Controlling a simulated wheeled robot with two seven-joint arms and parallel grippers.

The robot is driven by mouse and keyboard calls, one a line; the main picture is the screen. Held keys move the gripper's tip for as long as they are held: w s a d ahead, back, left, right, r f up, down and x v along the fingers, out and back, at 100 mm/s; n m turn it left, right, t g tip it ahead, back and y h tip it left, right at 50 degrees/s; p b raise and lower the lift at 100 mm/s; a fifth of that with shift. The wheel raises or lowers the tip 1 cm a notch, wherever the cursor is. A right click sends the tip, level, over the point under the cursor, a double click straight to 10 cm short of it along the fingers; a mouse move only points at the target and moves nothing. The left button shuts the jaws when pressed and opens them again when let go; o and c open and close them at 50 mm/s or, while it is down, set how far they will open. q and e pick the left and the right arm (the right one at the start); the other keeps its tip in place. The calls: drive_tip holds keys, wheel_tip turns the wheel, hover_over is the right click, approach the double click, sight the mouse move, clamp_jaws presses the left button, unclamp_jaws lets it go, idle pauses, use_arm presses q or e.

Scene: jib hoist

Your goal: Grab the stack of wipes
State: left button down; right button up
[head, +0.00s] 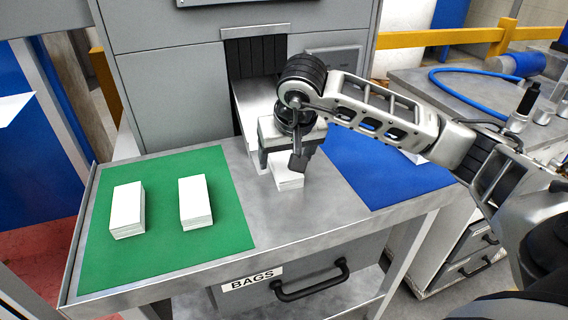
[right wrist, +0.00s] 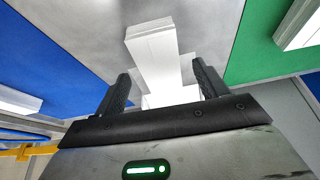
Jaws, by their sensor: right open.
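A white stack of wipes (head: 289,180) sits on the bare metal middle of the table, in front of the chute. My right gripper (head: 282,158) is right above and behind it, pointing down, and hides part of it. In the right wrist view the stack (right wrist: 155,55) lies between the two black, spread fingers (right wrist: 162,75), with gaps on both sides. The jaws are open and hold nothing. Two more white stacks stand on the green mat, a left one (head: 127,209) and a right one (head: 195,203). My left gripper is not in view.
The green mat (head: 150,255) covers the table's left side and the blue mat (head: 385,180) its right. A white stack (head: 413,157) on the blue mat is partly hidden by my arm. The grey machine (head: 170,90) with its white chute (head: 252,100) stands behind.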

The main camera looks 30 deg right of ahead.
drive_tip(key=shift+x, duration=1.2)
drive_tip(key=c, duration=1.1)
drive_tip(key=shift+r, duration=0.1)
